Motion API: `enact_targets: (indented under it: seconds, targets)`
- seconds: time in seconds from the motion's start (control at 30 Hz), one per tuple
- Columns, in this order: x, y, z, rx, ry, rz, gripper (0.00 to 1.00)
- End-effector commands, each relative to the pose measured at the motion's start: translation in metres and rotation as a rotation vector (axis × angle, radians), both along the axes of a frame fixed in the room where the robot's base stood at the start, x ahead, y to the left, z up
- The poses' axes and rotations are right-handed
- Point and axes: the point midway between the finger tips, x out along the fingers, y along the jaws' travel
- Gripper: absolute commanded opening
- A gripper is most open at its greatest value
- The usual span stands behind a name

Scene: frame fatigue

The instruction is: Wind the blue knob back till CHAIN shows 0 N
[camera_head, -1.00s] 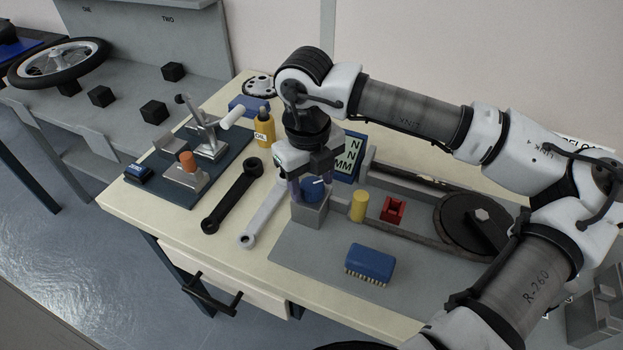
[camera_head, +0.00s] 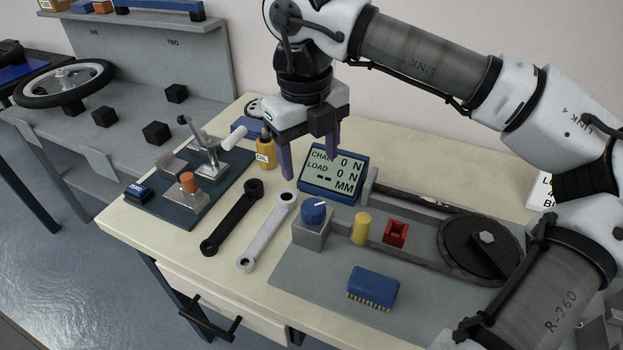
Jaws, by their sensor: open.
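The blue knob (camera_head: 314,211) sits on top of a grey block (camera_head: 312,235) on the grey plate, with a white mark on its top. The display (camera_head: 333,172) behind it stands in a blue frame. Its CHAIN line reads 0 N, its LOAD line reads 0 N, and the MM line shows dashes. My gripper (camera_head: 311,165) is open and empty, pointing down above and behind the knob.
A yellow cylinder (camera_head: 361,228), a red block (camera_head: 395,233) and a blue brush (camera_head: 372,287) stand right of the knob. Black (camera_head: 232,217) and silver (camera_head: 266,232) wrenches lie left. An oil bottle (camera_head: 265,152) stands behind them. A chain runs to a dark wheel (camera_head: 470,248).

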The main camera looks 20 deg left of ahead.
Motion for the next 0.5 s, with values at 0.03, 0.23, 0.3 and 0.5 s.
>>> enact_targets:
  seconds: [0.03, 0.23, 0.3, 0.5]
  targets:
    - [0.0, 0.0, 0.008, -0.001, -0.002, -0.002, 0.64]
    - [-0.001, 0.001, 0.023, 0.0, 0.0, 0.0, 0.64]
    - [-0.001, 0.001, 0.024, -0.001, 0.001, 0.001, 0.64]
    - [-0.001, 0.0, 0.024, -0.001, 0.001, 0.0, 0.64]
